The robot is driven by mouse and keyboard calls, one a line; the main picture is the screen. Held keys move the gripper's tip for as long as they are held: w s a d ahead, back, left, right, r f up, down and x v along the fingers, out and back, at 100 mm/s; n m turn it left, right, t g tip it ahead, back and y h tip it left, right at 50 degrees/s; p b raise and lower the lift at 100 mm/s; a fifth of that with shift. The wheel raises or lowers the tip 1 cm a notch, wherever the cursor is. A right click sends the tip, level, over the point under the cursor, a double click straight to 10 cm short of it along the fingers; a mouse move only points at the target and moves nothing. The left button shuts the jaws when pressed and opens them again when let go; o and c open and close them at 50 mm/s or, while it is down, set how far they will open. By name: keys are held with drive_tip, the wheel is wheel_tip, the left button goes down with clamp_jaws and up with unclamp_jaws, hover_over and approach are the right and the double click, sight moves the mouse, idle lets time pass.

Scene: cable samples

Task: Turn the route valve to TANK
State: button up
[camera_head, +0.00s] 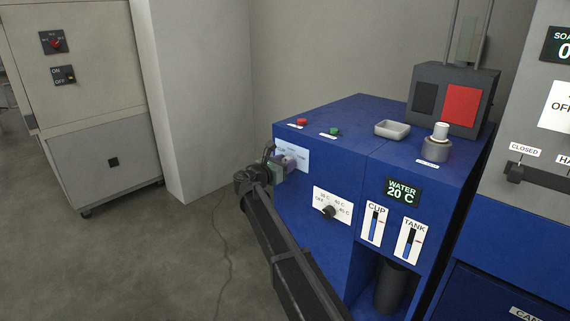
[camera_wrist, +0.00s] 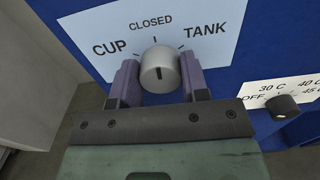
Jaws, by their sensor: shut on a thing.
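The route valve is a round silver knob (camera_wrist: 159,70) on a pale label plate (camera_wrist: 215,55) marked CUP at left, CLOSED at top and TANK at right. A short dark mark on the knob's face stands about upright in the wrist view, roughly in line with the CLOSED tick. My gripper (camera_wrist: 160,80) has a purple finger on each side of the knob and is shut on it. In the head view my gripper (camera_head: 277,169) reaches the label plate (camera_head: 297,156) on the blue machine's front left; the knob is largely hidden there.
A black temperature knob (camera_head: 328,212) sits to the right on the blue machine (camera_head: 345,120). CUP (camera_head: 375,224) and TANK (camera_head: 411,243) level gauges are farther right. Red (camera_head: 302,122) and green (camera_head: 334,131) buttons are on top. Open floor (camera_head: 150,260) lies at left.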

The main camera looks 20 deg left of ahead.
drive_tip(key=m, duration=1)
drive_tip(key=shift+d+m, duration=0.1)
drive_tip(key=shift+m, duration=0.3)
drive_tip(key=shift+f, duration=0.1)
drive_tip(key=o, duration=0.9)
drive_tip(key=shift+s, duration=0.15)
drive_tip(key=v, duration=1)
drive_tip(key=shift+s, duration=0.3)
